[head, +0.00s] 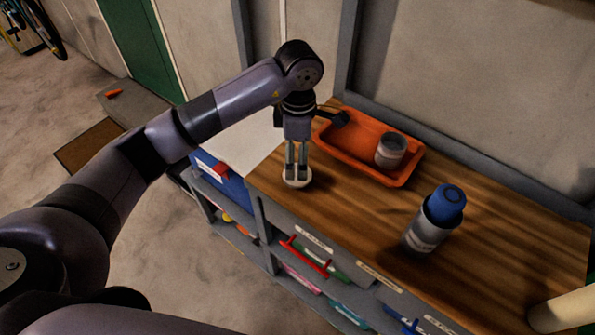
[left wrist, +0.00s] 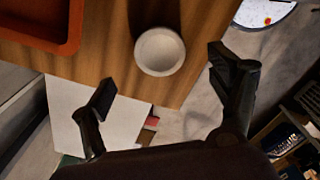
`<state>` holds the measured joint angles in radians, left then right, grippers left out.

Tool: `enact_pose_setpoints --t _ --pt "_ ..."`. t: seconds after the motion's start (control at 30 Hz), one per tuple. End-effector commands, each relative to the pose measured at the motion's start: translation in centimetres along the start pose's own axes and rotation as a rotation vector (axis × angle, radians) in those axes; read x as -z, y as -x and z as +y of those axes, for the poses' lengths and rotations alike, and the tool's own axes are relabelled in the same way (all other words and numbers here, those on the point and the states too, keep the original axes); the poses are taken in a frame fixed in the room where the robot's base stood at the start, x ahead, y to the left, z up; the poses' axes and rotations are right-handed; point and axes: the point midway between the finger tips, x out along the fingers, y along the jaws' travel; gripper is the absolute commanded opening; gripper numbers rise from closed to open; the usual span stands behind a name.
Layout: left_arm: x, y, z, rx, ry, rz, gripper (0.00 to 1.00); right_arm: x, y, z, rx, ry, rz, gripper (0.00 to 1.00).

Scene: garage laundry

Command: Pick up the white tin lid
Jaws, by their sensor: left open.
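The white tin lid (head: 297,182) is a small round disc lying on the wooden worktop near its left end. It also shows in the left wrist view (left wrist: 160,51) as a pale round with a raised rim, close to the worktop edge. My left gripper (head: 296,172) points down just over the lid, and its fingers partly hide it in the head view. In the left wrist view the left gripper (left wrist: 160,80) has its fingers wide apart, with the lid lying between and slightly beyond the tips. Nothing is held. My right gripper is not in view.
An orange tray (head: 341,147) with a grey tin (head: 391,151) in it stands behind and right of the lid. A bottle with a blue cap (head: 447,203) stands farther right on the worktop (head: 490,245). Shelves with bins are below the front edge.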

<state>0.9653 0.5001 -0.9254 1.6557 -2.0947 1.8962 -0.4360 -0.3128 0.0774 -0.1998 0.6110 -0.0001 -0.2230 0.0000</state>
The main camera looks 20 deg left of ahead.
Motion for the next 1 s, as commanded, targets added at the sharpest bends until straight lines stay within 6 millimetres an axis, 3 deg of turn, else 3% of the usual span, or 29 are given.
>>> enact_pose_setpoints --t 0.1,0.2,0.43,0.6,0.87,1.0 --pt "0.0 -1.2 0.0 0.002 0.0 0.0 0.82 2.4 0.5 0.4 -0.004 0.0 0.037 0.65" --pt "-0.1 -1.7 0.0 0.0 0.0 -0.001 0.82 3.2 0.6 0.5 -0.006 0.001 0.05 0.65" --pt "-0.4 -4.4 0.1 0.006 0.0 -0.001 0.82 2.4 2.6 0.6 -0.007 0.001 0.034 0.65" --pt "-0.4 -6.5 0.2 0.002 0.0 -0.001 0.82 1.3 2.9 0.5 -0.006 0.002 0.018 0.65" --pt "-0.4 -6.9 0.2 -0.001 -0.001 -0.002 0.82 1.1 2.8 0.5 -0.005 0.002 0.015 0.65" --pt "-0.4 -6.9 0.2 -0.001 -0.001 -0.002 0.73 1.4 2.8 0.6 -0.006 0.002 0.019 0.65"
